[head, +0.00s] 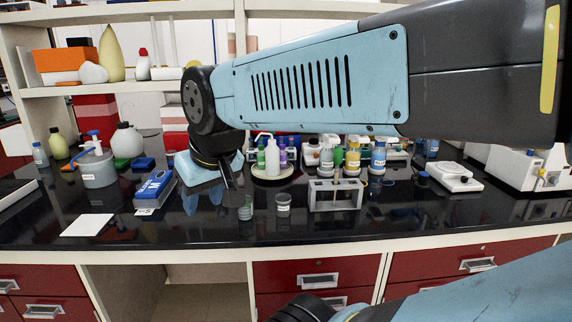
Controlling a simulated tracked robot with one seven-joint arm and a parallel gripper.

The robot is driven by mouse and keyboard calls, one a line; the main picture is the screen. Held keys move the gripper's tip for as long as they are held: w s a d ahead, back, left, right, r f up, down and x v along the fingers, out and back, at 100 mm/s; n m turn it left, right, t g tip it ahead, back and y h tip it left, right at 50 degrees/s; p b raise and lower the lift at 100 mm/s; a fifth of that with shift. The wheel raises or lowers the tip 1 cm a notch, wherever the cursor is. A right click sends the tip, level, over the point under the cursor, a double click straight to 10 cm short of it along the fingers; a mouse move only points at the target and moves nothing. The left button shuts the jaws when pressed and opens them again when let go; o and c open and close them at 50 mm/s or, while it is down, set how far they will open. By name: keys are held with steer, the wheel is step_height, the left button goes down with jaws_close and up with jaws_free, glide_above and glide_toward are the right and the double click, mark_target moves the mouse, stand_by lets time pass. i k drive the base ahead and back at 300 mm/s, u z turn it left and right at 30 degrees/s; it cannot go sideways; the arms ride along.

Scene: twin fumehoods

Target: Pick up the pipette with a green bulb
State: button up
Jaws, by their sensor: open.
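My gripper (234,182) points down over the bench, left of the rack, above a small greenish jar (245,210). It looks small and dark, and its jaws are open. I see nothing held between them. My arm crosses the upper right and hides part of the shelves and the back of the bench.
A clear cup (283,203) stands between the jar and the rack. A round tray (272,174) of bottles is behind. A blue box (155,188) and a white sheet (88,225) lie left. A white scale (455,177) sits right. The front bench strip is mostly clear.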

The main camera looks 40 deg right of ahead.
mark_target(338, 153)
steer(key=u, duration=0.65)
steer(key=k, duration=1.9)
steer(key=z, duration=0.9)
steer(key=i, duration=1)
steer(key=u, duration=0.05)
